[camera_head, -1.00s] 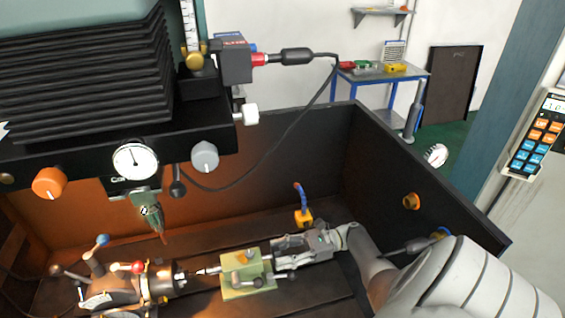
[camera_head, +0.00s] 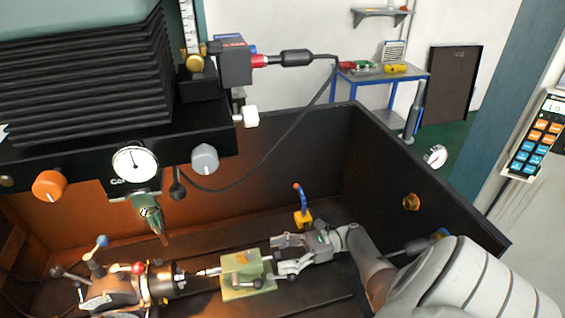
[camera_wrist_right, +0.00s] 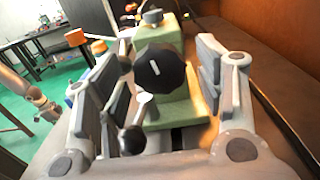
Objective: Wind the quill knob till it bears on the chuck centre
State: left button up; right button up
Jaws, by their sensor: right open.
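The green tailstock (camera_head: 245,283) stands in the machine tray, with its pointed quill (camera_head: 208,271) toward the chuck (camera_head: 160,281) on its left. The quill tip is close to the chuck centre; I cannot tell whether they touch. My right gripper (camera_head: 283,254) is open at the tailstock's right end. In the right wrist view, the black faceted quill knob (camera_wrist_right: 161,68) with a white mark lies between and ahead of the spread fingers (camera_wrist_right: 160,78), with gaps on both sides. The knob is hard to make out in the head view. My left gripper is not in view.
A small lever with a dark ball (camera_wrist_right: 131,139) is close to the left finger in the wrist view. A blue coolant hose (camera_head: 303,200) rises behind my right gripper. The dark tray wall (camera_head: 430,200) is at the right. A dial spindle head (camera_head: 148,205) hangs above.

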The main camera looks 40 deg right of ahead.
jog(key=shift+r, duration=0.15)
notch_tip(320, 180, up, 10)
dwell(0.8)
dwell(0.4)
jog(key=shift+s+a+f, duration=0.1)
jog(key=shift+f, duration=0.15)
